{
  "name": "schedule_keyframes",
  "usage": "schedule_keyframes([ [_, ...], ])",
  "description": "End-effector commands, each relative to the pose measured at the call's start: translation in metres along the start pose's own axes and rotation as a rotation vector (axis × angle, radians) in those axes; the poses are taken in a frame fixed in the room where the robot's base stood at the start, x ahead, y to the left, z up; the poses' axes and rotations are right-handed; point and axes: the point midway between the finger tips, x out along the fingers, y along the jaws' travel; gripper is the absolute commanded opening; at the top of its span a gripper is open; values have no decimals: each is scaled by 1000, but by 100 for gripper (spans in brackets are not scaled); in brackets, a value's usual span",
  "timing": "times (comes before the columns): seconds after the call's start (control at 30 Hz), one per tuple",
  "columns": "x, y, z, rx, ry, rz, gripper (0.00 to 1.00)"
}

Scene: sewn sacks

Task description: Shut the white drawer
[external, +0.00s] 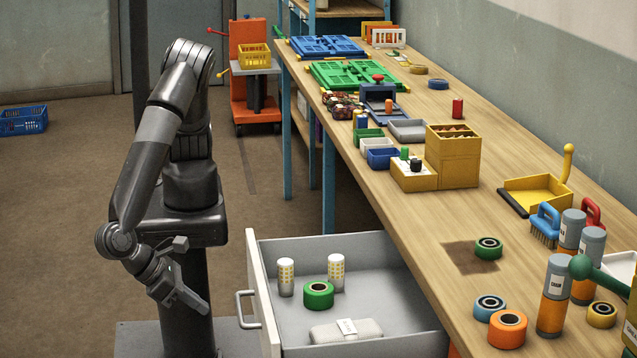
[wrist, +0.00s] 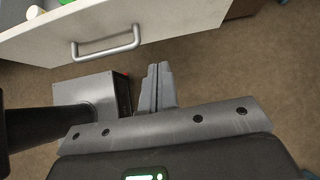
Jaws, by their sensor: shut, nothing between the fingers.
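The white drawer (external: 254,290) stands pulled out from under the workbench in the external view. Its grey handle (external: 242,309) is on the front panel, facing my arm. Inside the drawer are two white-and-yellow cylinders (external: 286,277), a green roll (external: 318,295) and a pale packet (external: 346,331). My gripper (external: 202,308) is shut and empty, to the left of the handle and apart from it. In the wrist view, the drawer front (wrist: 180,22) and the handle (wrist: 106,45) lie ahead of my closed fingers (wrist: 159,70).
The wooden workbench (external: 450,215) runs along the right, carrying bins, rolls and bottles. An orange cart (external: 250,95) stands behind my arm, and a blue crate (external: 22,119) lies at the far left. The floor left of my arm is clear.

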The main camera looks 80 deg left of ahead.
Motion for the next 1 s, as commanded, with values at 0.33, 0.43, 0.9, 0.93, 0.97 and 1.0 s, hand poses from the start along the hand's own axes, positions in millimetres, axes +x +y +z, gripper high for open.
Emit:
schedule_keyframes([
  [0.33, 27, -2, -13, 30, -5, -10, 0],
  [0.43, 49, -2, -12, 29, -6, -9, 0],
  [0.9, 120, -4, 11, 27, -4, -12, 0],
  [0.93, 121, -4, 13, 27, -4, -12, 0],
  [0.97, 122, -4, 14, 27, -4, -12, 0],
  [1.0, 124, -4, 15, 27, -4, -12, 0],
])
